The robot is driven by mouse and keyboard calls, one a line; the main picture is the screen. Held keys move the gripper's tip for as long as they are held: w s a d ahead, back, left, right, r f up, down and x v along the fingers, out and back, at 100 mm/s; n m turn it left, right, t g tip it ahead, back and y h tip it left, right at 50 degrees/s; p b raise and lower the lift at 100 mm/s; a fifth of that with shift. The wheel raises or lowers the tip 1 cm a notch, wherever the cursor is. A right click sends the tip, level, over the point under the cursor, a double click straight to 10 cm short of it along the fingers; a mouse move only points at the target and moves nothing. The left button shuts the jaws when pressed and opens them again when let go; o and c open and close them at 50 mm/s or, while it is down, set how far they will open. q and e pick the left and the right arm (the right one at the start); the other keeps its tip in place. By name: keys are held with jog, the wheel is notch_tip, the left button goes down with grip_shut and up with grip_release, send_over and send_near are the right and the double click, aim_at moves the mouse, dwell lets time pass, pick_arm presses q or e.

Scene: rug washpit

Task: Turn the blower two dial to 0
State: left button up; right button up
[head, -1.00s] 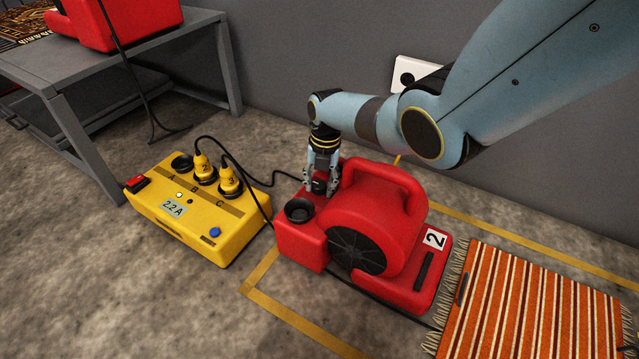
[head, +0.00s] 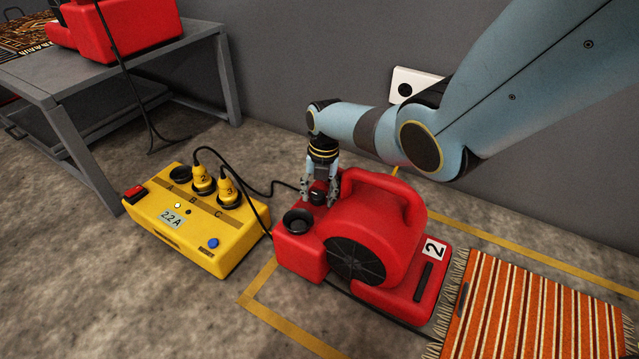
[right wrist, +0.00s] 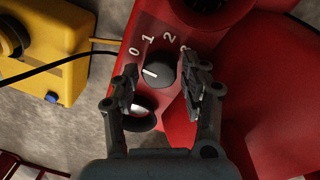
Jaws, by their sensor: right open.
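Blower two (head: 375,225) is a red machine with a handle and a "2" label, standing on the floor. Its dial (right wrist: 157,72) is a dark round knob with a white mark, beside the printed numbers 0, 1, 2 and 3. The mark lies on the knob's left part, nearest the 0; I cannot tell whether it lines up exactly. My right gripper (right wrist: 158,76) is open, with one finger on each side of the knob. Contact is unclear. In the head view the right gripper (head: 319,197) points down at the blower's back left. My left gripper is not in view.
A yellow power box (head: 195,225) reading 2.2 A stands left of the blower, with plugs and black cables. A striped orange rug (head: 535,310) lies at the right. A grey table (head: 130,70) holds another red machine (head: 120,30).

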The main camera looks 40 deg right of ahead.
aim_at(322, 196)
notch_tip(322, 196, up, 12)
jog(key=shift+s+d+f, duration=0.15)
jog(key=shift+s+d, duration=0.2)
jog(key=shift+d, duration=0.05)
dwell(0.5)
